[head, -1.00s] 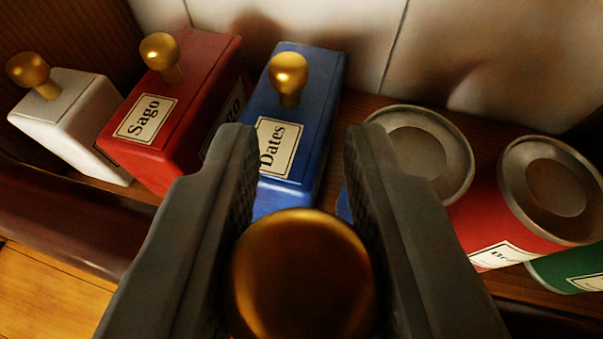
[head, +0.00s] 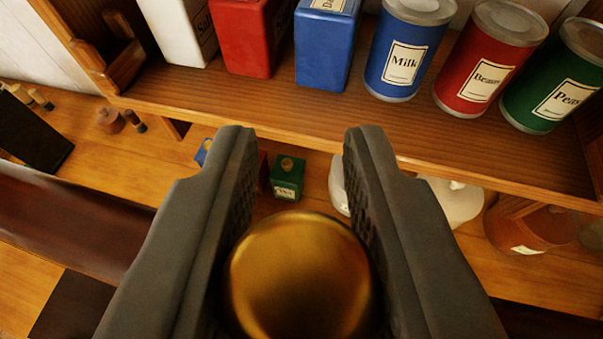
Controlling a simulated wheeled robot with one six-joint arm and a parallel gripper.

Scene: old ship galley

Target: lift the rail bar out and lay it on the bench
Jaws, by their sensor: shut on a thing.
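My gripper (head: 300,200) is shut on a round brass knob (head: 300,270) at the bottom middle of the head view. A dark red-brown bar (head: 70,215), which looks like the rail bar, runs in from the left edge and passes behind the left jaw. The jaws hide its middle, and I cannot see how the knob joins it. The bar appears apart from the shelf (head: 240,112), in front of and below its edge. A wooden bracket (head: 125,65) at the shelf's left end holds no bar. The wooden surface below, apparently the bench (head: 85,140), is partly hidden.
On the shelf stand white, red and blue boxes and the Milk (head: 403,65), Beans (head: 487,75) and Peas (head: 555,90) tins. Beneath it are a small green tin (head: 288,176) and an amber jar (head: 525,222). A black object (head: 35,130) lies at left.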

